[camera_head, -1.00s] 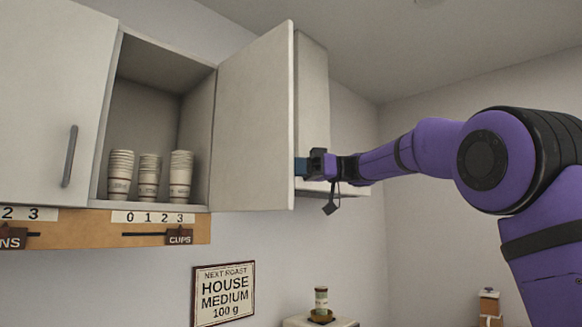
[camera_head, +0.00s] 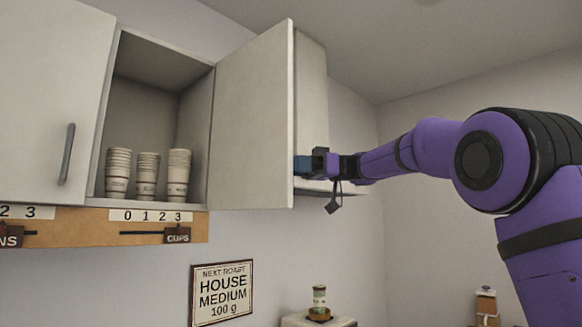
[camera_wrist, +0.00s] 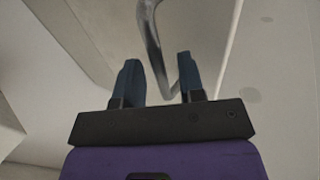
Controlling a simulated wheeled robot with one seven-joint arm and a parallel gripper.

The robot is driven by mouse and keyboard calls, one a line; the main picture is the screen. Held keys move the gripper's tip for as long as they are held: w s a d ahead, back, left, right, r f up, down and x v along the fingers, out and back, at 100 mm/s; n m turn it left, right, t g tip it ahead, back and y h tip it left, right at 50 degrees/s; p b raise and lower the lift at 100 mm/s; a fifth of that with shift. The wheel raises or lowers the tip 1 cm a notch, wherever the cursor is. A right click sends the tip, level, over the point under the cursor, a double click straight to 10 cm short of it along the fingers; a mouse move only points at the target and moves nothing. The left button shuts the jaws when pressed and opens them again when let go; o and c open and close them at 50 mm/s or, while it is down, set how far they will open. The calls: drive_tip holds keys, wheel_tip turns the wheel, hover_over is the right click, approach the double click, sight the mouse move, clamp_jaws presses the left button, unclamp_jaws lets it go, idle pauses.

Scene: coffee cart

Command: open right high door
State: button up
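The right high door (camera_head: 252,120) is a pale panel standing swung out from its cabinet, which is open to view. My gripper (camera_head: 308,165) is at the far side of the door, by its free edge; the door hides its fingertips in the head view. In the wrist view the door's grey curved handle (camera_wrist: 154,45) passes between the two blue fingers of my gripper (camera_wrist: 158,68). The fingers are spread, with gaps beside the handle, and its lower end is close to the right finger.
Stacks of paper cups (camera_head: 148,175) stand inside the open cabinet (camera_head: 196,125). A closed left door (camera_head: 40,90) with a grey handle is beside it. A second cabinet (camera_head: 312,100) is behind the open door. A sign (camera_head: 222,292) hangs below.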

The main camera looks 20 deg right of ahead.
drive_tip(key=d, duration=0.9)
drive_tip(key=shift+d, duration=0.35)
drive_tip(key=shift+s, duration=0.1)
drive_tip(key=s+a+f+m+t+h, duration=0.1)
drive_tip(key=s+a+f+m+h, duration=0.2)
drive_tip(key=s+f+m+h, duration=0.25)
drive_tip(key=s+a+f+m+t+h, duration=0.25)
drive_tip(key=s+f+m, duration=0.25)
drive_tip(key=s+f, duration=0.3)
drive_tip(key=s+d+f+m+h, duration=0.3)
drive_tip(key=s+f+h, duration=0.2)
drive_tip(key=s+f, duration=0.5)
drive_tip(key=s+d+f+m+t+h, duration=0.1)
drive_tip(key=s+d+f+m+h, duration=0.3)
drive_tip(key=s+f, duration=0.7)
drive_tip(key=shift+f+h, duration=0.2)
drive_tip(key=shift+h, duration=0.3)
drive_tip(key=shift+a, duration=0.1)
